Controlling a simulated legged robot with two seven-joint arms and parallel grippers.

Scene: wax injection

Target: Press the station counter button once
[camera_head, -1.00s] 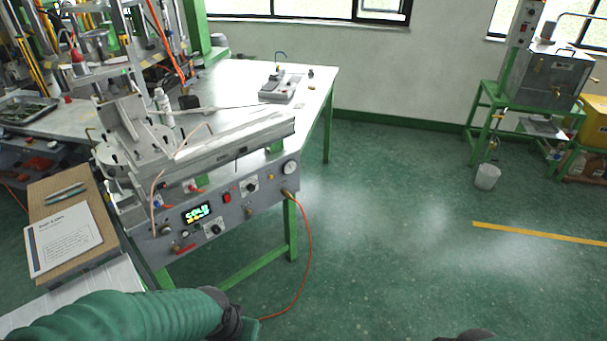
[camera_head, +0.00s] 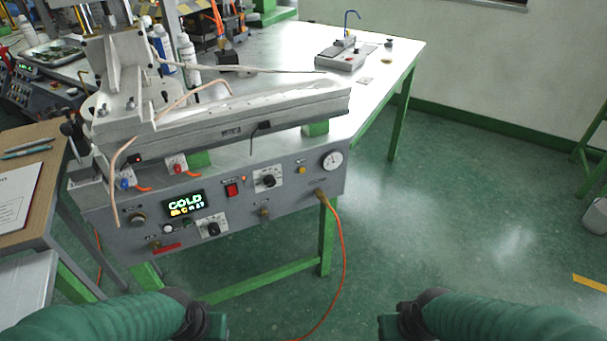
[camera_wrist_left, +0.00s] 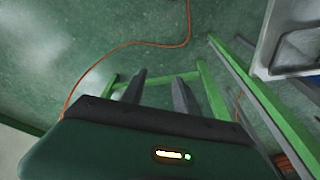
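The wax injection station has a grey control panel (camera_head: 285,205) with a lit display (camera_head: 183,204) reading COLD. On the panel are a red rocker switch (camera_head: 232,190), a yellow button (camera_head: 302,170), a white button (camera_head: 168,228), black knobs (camera_head: 268,181) and a round gauge (camera_head: 332,159). I cannot tell which control is the counter button. My left gripper (camera_wrist_left: 158,92) shows two spread fingers with nothing between them, above the floor. In the head view, my left wrist is low in front of the panel. My right gripper (camera_head: 389,326) is low at the right; its fingers are not clear.
An orange hose (camera_head: 343,260) hangs from the panel to the floor. Green table legs (camera_head: 326,240) stand below. A side table (camera_head: 35,225) with a paper sheet (camera_head: 18,195) and pens is at the left. A small grey device (camera_head: 342,58) sits on the white tabletop.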

